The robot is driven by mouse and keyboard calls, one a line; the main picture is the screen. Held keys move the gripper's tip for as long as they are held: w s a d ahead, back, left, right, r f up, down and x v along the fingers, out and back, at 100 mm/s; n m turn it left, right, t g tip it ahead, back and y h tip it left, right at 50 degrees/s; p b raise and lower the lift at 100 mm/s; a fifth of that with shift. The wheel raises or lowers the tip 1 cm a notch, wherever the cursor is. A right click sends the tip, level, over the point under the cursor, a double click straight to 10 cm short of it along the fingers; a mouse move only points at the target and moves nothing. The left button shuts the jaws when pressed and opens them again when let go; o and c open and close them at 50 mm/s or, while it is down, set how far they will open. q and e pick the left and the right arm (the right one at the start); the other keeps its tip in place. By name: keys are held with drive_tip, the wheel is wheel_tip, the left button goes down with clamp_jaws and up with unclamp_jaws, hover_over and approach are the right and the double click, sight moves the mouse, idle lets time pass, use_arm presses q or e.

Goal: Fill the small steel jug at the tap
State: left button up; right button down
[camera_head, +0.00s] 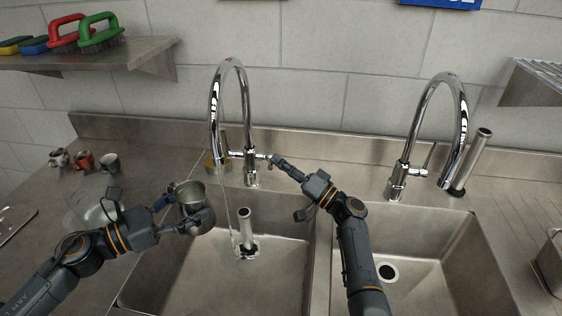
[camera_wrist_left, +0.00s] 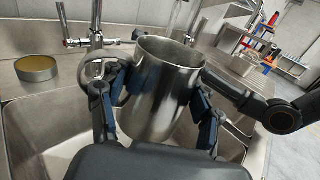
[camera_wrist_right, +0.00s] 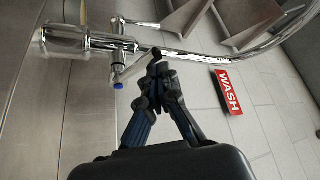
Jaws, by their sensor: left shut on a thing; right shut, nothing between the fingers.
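The small steel jug (camera_head: 188,193) is upright over the left edge of the left sink. It also fills the middle of the left wrist view (camera_wrist_left: 163,90). My left gripper (camera_head: 188,213) is shut on it. The left tap (camera_head: 216,105) arches above the left sink. A thin stream of water (camera_head: 228,215) falls from its spout, apparently just right of the jug and into the sink. My right gripper (camera_head: 272,160) is shut and empty at the tap's side lever (camera_wrist_right: 138,66); I cannot tell whether it touches. The jug's inside is mostly hidden.
A standpipe (camera_head: 245,228) rises in the left sink. A second tap (camera_head: 440,90) stands over the right sink (camera_head: 440,270). Small cups (camera_head: 84,160) and a glass bowl (camera_head: 85,212) stand on the left counter. A round tin (camera_wrist_left: 36,68) sits behind the sink.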

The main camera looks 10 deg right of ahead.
idle(0.4)
wheel_tip(320, 180, up, 4)
drive_tip(key=w+d, duration=0.1)
use_arm(q)
drive_tip(key=shift+r, duration=0.1)
drive_tip(key=shift+c, duration=0.6)
drive_tip(key=shift+d, duration=0.15)
drive_tip(key=x, duration=0.7)
use_arm(e)
drive_tip(key=s+d+f, duration=0.5)
drive_tip(key=d, duration=0.2)
drive_tip(key=shift+d, duration=0.25)
drive_tip(key=shift+w+f, duration=0.1)
